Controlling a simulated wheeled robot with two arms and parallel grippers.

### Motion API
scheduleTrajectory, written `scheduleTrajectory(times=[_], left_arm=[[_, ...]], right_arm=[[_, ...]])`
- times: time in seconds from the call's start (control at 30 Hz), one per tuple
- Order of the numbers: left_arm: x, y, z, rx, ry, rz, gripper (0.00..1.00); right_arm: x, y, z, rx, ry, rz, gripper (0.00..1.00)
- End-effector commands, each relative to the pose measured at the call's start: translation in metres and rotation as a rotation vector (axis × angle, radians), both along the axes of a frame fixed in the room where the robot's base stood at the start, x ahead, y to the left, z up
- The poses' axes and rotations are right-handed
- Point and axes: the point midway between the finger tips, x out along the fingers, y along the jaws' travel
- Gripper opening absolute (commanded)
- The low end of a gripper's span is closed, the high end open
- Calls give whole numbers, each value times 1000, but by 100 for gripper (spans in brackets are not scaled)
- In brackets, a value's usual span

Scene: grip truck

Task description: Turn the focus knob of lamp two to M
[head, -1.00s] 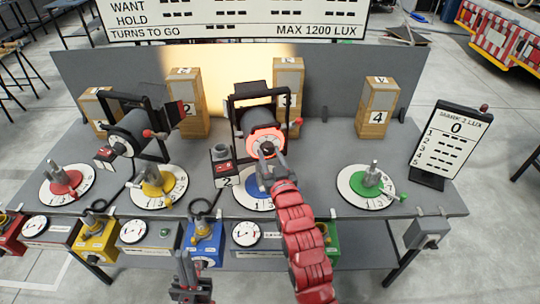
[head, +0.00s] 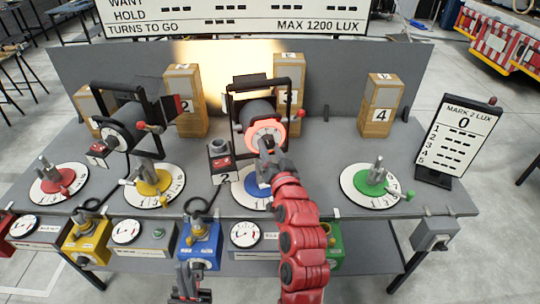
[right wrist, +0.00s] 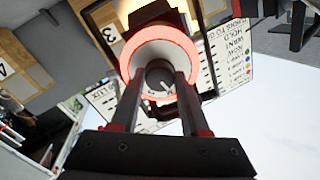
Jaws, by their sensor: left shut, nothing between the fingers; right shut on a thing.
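Lamp two (head: 258,112) stands on the table behind the "2" label, its back ring glowing orange-red toward me. The focus knob (right wrist: 160,76) is a dark round knob with a white pointer line, in the middle of a pale dial inside that ring. My right gripper (head: 268,150) reaches up to the back of lamp two. In the right wrist view its two fingers (right wrist: 157,92) are shut on the focus knob, one on each side. The dial's letters are too small to read. My left gripper (head: 190,272) is shut and empty, low in front of the table.
Lamp one (head: 125,125) stands to the left. Numbered wooden blocks (head: 377,105) stand behind. A lux board (head: 455,138) is at the right.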

Motion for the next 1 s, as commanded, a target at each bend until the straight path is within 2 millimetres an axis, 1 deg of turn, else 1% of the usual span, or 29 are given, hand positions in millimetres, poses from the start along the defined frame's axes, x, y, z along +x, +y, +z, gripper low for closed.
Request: scheduleTrajectory(times=[0.03, 0.1, 0.4, 0.67, 1.0], left_arm=[[0, 0, -5, 0, 0, 0, 0], [0, 0, -7, 0, 0, 0, 0], [0, 0, -11, 0, 0, 0, 0], [0, 0, -12, 0, 0, 0, 0], [0, 0, -11, 0, 0, 0, 0]], right_arm=[[0, -1, -1, 37, 8, -2, 0], [0, -1, -1, 85, 22, -2, 0], [0, 0, 0, 230, 63, -1, 0], [0, 0, 0, 275, 75, 0, 0], [0, 0, 0, 278, 76, 0, 0]])
